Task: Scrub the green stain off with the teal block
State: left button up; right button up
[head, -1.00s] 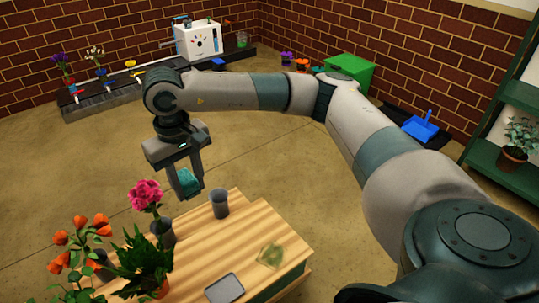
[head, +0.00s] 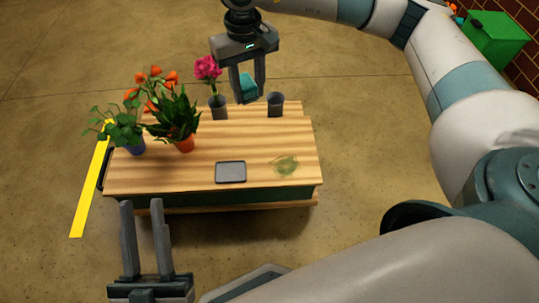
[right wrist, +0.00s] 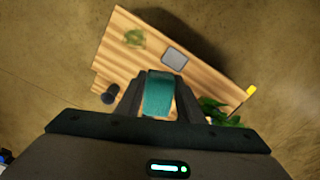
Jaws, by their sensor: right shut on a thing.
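The green stain (head: 286,166) is a pale translucent patch on the right part of the wooden tabletop. It also shows at the upper left of the table in the right wrist view (right wrist: 134,38). My right gripper (head: 248,97) is shut on the teal block (head: 248,86). It holds the block in the air above the table's far edge, apart from the stain. The block sits between the fingers in the right wrist view (right wrist: 158,95). My left gripper (head: 144,204) is open and empty in front of the table's near left edge.
The table (head: 235,140) bears a grey tray (head: 230,171) left of the stain. A dark cup (head: 275,104), a pink flower (head: 208,68) in a grey vase, an orange-potted plant (head: 183,140) and orange flowers stand at its back and left. A yellow strip (head: 88,190) lies left.

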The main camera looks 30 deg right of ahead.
pick_arm(q)
jog(key=shift+s, duration=0.1)
dwell(0.3)
pick_arm(e)
jog(key=shift+f, duration=0.5)
pick_arm(q)
jog(key=shift+a+r+t, duration=0.25)
jog(key=shift+r+t, duration=0.05)
jog(key=shift+r, duration=0.2)
pick_arm(e)
jog(key=d+f+m, duration=0.1)
jog(key=f+m, duration=0.5)
jog(key=f, duration=0.8)
jog(key=d+f+m, duration=0.2)
jog(key=f+m, duration=0.5)
jog(key=f, duration=0.7)
jog(key=shift+s+d+m, duration=0.25)
jog(key=shift+m, duration=0.05)
jog(key=shift+f, duration=0.1)
